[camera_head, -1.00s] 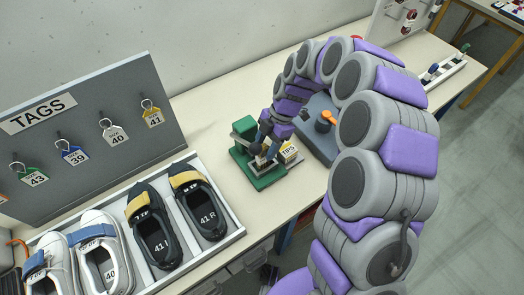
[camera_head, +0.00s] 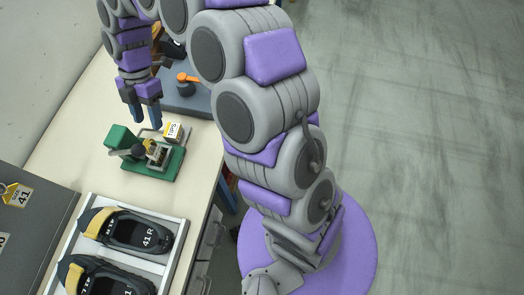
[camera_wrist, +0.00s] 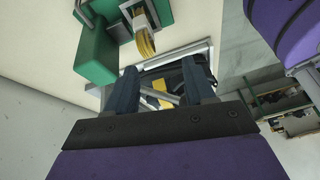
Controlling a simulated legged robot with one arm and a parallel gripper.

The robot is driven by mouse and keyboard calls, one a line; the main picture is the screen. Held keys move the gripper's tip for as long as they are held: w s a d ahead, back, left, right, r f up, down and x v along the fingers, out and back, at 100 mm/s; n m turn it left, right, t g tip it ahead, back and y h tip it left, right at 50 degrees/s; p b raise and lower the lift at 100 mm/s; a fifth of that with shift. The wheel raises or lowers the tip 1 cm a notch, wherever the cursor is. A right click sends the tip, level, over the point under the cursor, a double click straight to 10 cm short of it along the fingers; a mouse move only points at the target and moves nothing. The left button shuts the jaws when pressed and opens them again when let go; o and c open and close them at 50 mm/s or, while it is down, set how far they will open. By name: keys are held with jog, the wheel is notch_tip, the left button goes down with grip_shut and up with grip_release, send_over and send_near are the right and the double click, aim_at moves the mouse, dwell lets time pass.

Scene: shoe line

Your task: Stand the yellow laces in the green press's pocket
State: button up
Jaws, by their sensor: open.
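The green press (camera_head: 123,139) stands on the bench in the head view, with a metal channel on its base and a dark knob on its near side. In the wrist view the press's green body (camera_wrist: 95,55) is at top left. The yellow laces (camera_wrist: 145,41) show there as a looped bundle within the grey metal pocket (camera_wrist: 128,12); how deep they sit is unclear. In the head view they are small and partly hidden among the press parts. My gripper (camera_head: 148,124) is open and empty, apart from the press on its far side; its spread fingers (camera_wrist: 161,90) show in the wrist view.
A TIPS box (camera_head: 173,131) stands close beside the press. A grey base with an orange lever (camera_head: 187,78) is beyond it. The shoe tray (camera_head: 178,235) and the tag board (camera_head: 38,225) are on the near side. Bare bench lies left of the press.

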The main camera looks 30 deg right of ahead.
jog(key=s+d+r+m, duration=0.6)
jog(key=s+d+m+t+h, duration=0.1)
jog(key=s+d+m, duration=0.7)
jog(key=s+m, duration=0.2)
jog(key=s+d+m+h, duration=0.1)
jog(key=s+d+m, duration=0.7)
jog(key=s, duration=0.4)
jog(key=shift+s+r+m+t+h, duration=0.3)
jog(key=shift+m+t+h, duration=0.1)
jog(key=shift+m, duration=0.5)
